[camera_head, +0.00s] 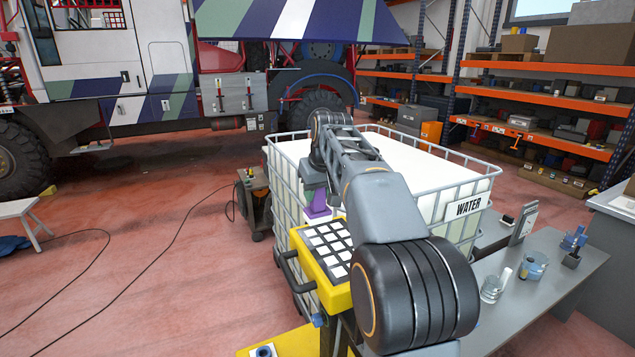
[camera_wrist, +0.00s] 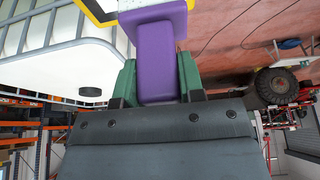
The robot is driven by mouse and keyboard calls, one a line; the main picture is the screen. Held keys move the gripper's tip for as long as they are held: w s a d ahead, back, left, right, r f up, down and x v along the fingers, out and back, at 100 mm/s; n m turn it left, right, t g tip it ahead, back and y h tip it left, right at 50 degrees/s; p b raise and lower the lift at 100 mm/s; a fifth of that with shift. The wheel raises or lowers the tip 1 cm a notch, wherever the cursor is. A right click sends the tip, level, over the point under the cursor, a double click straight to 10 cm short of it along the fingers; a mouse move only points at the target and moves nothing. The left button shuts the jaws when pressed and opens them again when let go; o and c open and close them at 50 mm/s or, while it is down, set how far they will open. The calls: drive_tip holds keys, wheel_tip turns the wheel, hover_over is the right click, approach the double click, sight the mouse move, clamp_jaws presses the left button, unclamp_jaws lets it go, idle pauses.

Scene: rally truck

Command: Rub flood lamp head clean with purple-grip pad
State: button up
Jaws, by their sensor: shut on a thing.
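My gripper (camera_wrist: 157,72) is shut on the purple grip (camera_wrist: 157,50) of the pad, with a green finger on each side of it in the wrist view. In the head view the purple grip (camera_head: 318,204) shows below my wrist. The flood lamp head (camera_head: 342,287) is a yellow frame around a dark face with a grid of white squares, tilted upward. The purple grip is at its far edge. A yellow and black corner of the lamp head (camera_wrist: 93,10) shows at the top of the wrist view. The pad's rubbing face is hidden, and I cannot tell if it touches the lamp.
A caged white water tank (camera_head: 440,170) stands right behind the lamp head. A grey table (camera_head: 540,290) with jars and small parts is at the right. Orange shelves (camera_head: 540,75) and a truck (camera_head: 100,60) stand behind. The red floor at left has cables (camera_head: 150,255).

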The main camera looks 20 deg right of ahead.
drive_tip(key=shift+r, duration=1.25)
drive_tip(key=shift+a, duration=0.1)
